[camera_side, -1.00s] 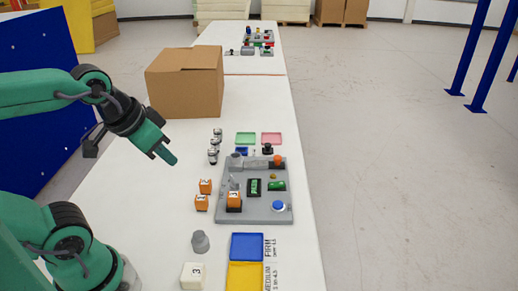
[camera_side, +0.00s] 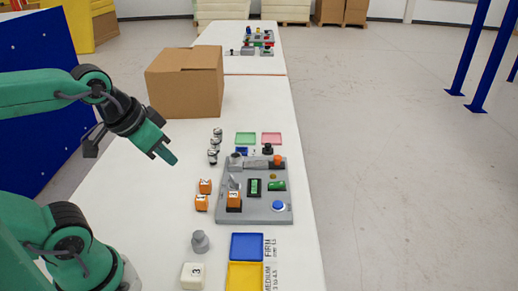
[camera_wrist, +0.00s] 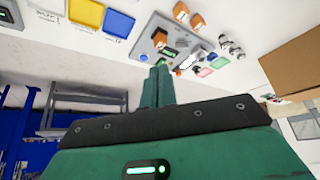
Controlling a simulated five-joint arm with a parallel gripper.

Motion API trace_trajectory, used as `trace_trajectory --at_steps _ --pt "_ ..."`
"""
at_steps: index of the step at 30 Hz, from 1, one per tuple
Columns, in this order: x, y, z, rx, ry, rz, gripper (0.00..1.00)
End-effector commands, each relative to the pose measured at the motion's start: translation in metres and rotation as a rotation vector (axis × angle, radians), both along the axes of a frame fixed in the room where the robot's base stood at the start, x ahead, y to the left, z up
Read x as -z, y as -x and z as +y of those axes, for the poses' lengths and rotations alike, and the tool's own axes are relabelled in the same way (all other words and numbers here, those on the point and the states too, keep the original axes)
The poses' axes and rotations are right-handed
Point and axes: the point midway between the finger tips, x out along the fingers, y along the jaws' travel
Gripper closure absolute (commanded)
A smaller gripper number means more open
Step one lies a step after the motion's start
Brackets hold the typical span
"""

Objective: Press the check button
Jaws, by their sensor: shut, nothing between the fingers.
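The grey test board (camera_side: 254,215) lies on the white table, right of my gripper. A round blue button (camera_side: 278,205) sits at its near right corner; it also shows in the wrist view (camera_wrist: 144,58). I cannot read a label on it. A small dark display with green characters (camera_side: 254,187) and a green part (camera_side: 277,186) sit mid-board. An orange block (camera_side: 234,201) stands at the board's left edge, and an orange knob (camera_side: 277,160) at the far end. My gripper (camera_side: 169,157) is shut and empty, above the table left of the board, touching nothing.
Two orange blocks (camera_side: 205,186) (camera_side: 202,203) stand left of the board. A white block marked 3 (camera_side: 193,275), a grey weight (camera_side: 200,242), blue tray (camera_side: 247,247) and yellow tray (camera_side: 245,275) lie nearer. A cardboard box (camera_side: 184,83) stands behind my gripper.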

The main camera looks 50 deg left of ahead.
Motion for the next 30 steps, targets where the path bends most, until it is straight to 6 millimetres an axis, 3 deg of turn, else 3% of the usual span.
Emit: trace_trajectory --at_steps 11,30 --pt "0.004 -0.028 -0.005 0.084 -0.036 -0.027 1.00" --pt "0.036 -0.133 -0.034 0.416 -0.199 -0.157 1.00"
